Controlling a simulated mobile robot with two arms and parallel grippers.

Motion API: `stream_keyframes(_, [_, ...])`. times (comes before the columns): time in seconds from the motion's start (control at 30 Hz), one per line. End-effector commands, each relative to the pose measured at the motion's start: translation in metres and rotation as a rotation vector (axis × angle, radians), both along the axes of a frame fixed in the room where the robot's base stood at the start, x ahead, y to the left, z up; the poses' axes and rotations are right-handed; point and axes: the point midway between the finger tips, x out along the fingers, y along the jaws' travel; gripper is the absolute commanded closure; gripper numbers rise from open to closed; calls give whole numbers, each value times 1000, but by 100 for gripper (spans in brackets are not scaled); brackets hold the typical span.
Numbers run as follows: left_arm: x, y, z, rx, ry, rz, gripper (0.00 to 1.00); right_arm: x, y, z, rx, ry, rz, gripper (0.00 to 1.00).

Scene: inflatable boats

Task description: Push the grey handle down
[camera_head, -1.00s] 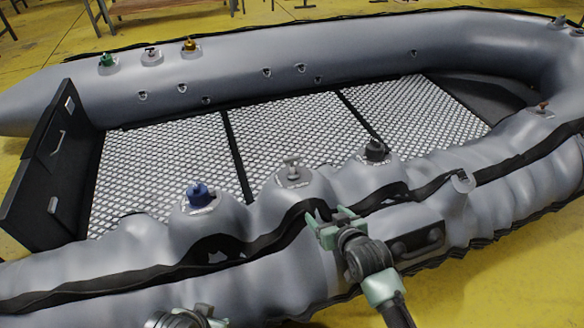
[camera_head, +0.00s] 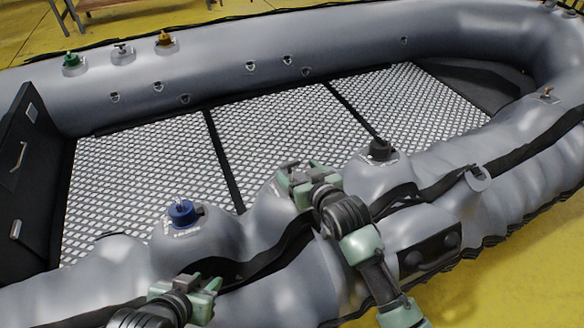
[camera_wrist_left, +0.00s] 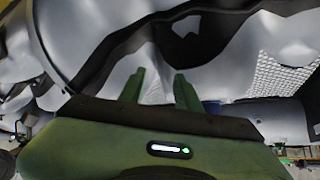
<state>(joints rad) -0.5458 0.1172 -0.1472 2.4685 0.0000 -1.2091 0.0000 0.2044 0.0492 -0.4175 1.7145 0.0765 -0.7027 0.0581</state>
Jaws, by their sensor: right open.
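The grey handle is on a valve on the near tube, between the blue-capped valve (camera_head: 183,212) and the black-capped valve (camera_head: 380,150). My right gripper (camera_head: 303,171) is open right at this valve and covers most of it. I cannot tell whether the gripper touches the handle. My left gripper (camera_head: 208,284) is over the near tube, in front of the blue-capped valve. The left wrist view shows its two fingers (camera_wrist_left: 160,88) apart with nothing between them.
The grey inflatable boat (camera_head: 310,50) has a patterned floor (camera_head: 270,130). Green (camera_head: 72,62), grey (camera_head: 122,50) and orange (camera_head: 165,40) valves stand on the far tube. A black strap (camera_head: 270,252) runs along the near tube. Yellow floor (camera_head: 530,270) is clear at the right.

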Motion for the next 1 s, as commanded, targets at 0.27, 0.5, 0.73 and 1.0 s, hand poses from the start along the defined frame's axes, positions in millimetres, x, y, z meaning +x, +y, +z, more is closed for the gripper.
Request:
stream_keyframes(0.27, [43, -16, 31, -56, -253, -18, 67, 25, 11, -13, 0, -1, 0, 24])
stream_keyframes(0.5, [59, -23, 51, -84, -370, -27, 67, 36, 16, -17, 0, 0, 0, 24])
stream_keyframes(0.73, [61, -24, 55, -88, -390, -28, 67, 38, 16, -17, 0, 0, 0, 24])
stream_keyframes(1.0, [61, -24, 55, -88, -388, -28, 67, 37, 16, -17, 0, 0, 0, 68])
